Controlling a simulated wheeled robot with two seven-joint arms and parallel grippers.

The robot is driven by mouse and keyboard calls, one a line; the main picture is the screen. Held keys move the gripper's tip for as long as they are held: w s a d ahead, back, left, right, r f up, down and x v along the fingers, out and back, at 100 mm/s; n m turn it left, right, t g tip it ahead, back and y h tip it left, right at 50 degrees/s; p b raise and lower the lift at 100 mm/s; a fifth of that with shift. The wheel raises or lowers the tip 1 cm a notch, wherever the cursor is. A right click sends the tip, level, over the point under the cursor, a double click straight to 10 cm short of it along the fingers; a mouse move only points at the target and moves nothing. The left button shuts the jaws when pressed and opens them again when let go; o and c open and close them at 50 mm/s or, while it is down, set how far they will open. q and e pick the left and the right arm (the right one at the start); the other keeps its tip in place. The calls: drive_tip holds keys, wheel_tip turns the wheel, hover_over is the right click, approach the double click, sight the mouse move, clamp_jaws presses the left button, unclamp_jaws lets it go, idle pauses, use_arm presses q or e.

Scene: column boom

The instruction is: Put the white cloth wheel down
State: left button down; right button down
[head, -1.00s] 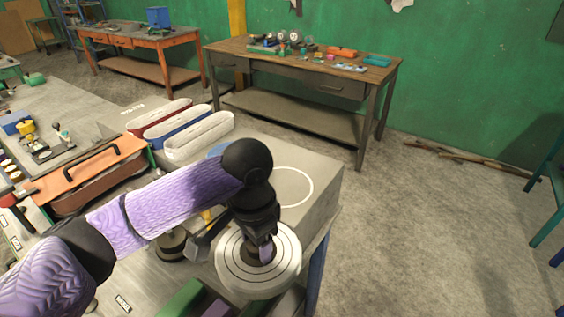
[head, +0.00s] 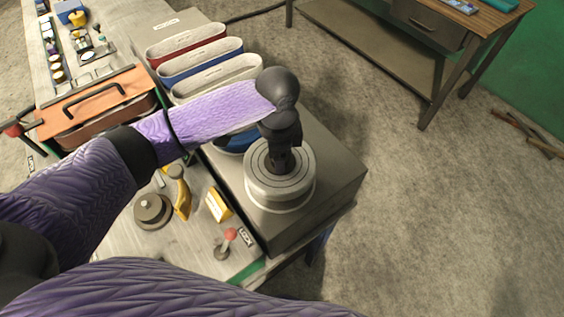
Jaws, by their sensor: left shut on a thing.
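The white cloth wheel (head: 296,187) is a round, pale disc with dark concentric rings. It sits over the white ring mark (head: 300,205) on the grey block at the right end of the bench. My left gripper (head: 280,168) points down at the wheel's centre and is shut on it; the fingertips are mostly hidden. Whether the wheel touches the surface or hovers just above is hard to tell. My right gripper is not in view.
A blue round item (head: 236,141) lies beside the wheel, partly under my arm. Three oval bins in red, blue and white (head: 218,78) stand behind. A dark disc (head: 153,211), a yellow block (head: 219,205) and a red-knobbed lever (head: 229,236) are at front left. Floor lies right of the block.

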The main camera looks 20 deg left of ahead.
use_arm(q)
wheel_tip(320, 180, down, 5)
drive_tip(key=shift+r+b, duration=0.2)
drive_tip(key=shift+b, duration=0.1)
drive_tip(key=shift+f, duration=0.15)
drive_tip(key=shift+c, duration=0.5)
unclamp_jaws()
wheel_tip(320, 180, up, 12)
drive_tip(key=shift+r+p, duration=0.2)
drive_tip(key=shift+p, duration=0.55)
